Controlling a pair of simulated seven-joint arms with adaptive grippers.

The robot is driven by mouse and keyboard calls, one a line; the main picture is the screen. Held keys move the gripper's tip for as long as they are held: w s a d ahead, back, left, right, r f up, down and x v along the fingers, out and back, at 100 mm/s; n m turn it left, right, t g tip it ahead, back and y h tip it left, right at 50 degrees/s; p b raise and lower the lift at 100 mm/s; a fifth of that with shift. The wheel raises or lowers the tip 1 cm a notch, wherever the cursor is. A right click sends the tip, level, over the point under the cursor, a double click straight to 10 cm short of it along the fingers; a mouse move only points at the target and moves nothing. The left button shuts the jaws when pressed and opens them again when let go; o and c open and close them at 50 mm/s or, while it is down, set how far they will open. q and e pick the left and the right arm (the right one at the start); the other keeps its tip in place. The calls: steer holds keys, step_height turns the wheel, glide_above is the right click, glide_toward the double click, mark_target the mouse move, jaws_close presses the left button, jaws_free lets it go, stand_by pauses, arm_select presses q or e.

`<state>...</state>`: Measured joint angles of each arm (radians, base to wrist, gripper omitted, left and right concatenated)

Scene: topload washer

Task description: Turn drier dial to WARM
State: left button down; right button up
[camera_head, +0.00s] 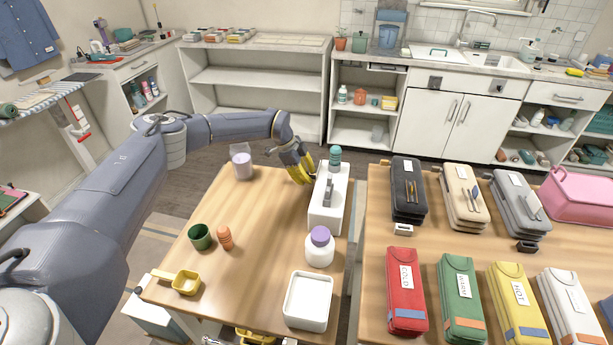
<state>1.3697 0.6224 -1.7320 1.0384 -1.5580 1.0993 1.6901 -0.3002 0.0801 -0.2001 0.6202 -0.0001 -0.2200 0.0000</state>
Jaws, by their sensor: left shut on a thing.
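No drier and no dial can be made out in the head view. My left gripper (302,175) is over the far edge of the left wooden table (262,240), just left of a white block-shaped unit (322,215) with a grey handle on top. Yellow parts show at its fingertips. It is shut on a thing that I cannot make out. A green pouch (458,285) on the right table has a label that seems to read WARM. It lies between a red pouch (404,290) marked COLD and a yellow pouch (515,300) marked HOT.
The left table also holds a white tray (308,300), a purple-capped bottle (320,247), a green cup (199,237), an orange item (225,238), a yellow scoop (186,282) and a clear jar (241,164). A narrow gap separates the tables. Shelves and a sink stand behind.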

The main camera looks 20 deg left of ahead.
arm_select(q)
steer(key=shift+w+r, duration=0.1)
steer(key=shift+r, duration=0.05)
stand_by(0.4)
steer(key=c, duration=1.1)
jaws_free()
steer(key=shift+o, duration=0.2)
steer(key=v, duration=1.2)
steer(key=shift+w+a+r+g, duration=0.6)
steer(key=shift+a+r, duration=0.4)
steer(key=shift+r, duration=1.2)
steer(key=x, duration=1.6)
steer(key=shift+s+d+f, duration=0.2)
steer(key=shift+d+f, duration=0.05)
steer(key=shift+f, duration=0.1)
